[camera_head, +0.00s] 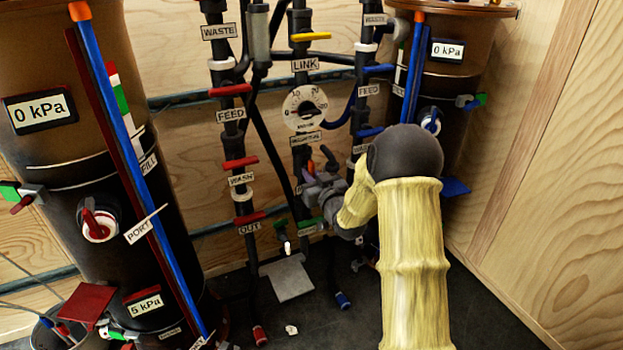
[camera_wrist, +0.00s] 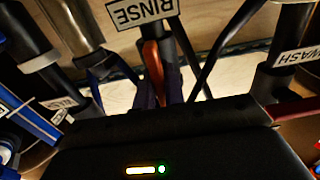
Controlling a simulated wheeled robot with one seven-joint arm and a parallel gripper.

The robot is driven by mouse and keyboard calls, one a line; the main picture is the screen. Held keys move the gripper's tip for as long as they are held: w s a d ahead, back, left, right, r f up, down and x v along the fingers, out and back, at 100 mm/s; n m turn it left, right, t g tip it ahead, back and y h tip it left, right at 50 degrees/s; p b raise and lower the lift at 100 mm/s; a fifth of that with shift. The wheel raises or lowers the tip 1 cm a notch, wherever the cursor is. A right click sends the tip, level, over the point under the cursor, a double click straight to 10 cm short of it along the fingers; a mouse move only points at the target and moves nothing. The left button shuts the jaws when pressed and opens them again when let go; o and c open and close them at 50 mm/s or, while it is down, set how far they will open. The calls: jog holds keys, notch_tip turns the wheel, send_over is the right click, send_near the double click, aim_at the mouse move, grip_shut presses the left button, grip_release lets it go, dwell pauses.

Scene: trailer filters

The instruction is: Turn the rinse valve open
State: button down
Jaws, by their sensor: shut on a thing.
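The rinse valve has an orange handle (camera_head: 311,167) low on the middle pipe. In the wrist view the orange handle (camera_wrist: 152,60) stands just below the upside-down RINSE label (camera_wrist: 143,12) and looks roughly in line with the dark pipe. My gripper (camera_wrist: 160,92) has its dark fingers around the handle's lower part and is shut on it. In the head view my gripper (camera_head: 322,172) reaches the valve from the lower right. The fingers and wrist housing hide part of the handle and the valve body.
A tall brown tank (camera_head: 60,170) stands on the left and another tank (camera_head: 450,75) at the right rear. The left pipe carries red FEED, WASH (camera_head: 240,163) and OUT handles. A round gauge (camera_head: 305,107) sits above the valve. A green handle (camera_head: 280,224) is low beside my gripper.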

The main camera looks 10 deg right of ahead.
jog(key=shift+f, duration=0.15)
dwell(0.3)
jog(key=c, duration=1.5)
grip_release()
jog(key=p+v, duration=0.2)
jog(key=v, duration=1.5)
jog(key=shift+s, duration=0.25)
jog(key=shift+a, duration=0.1)
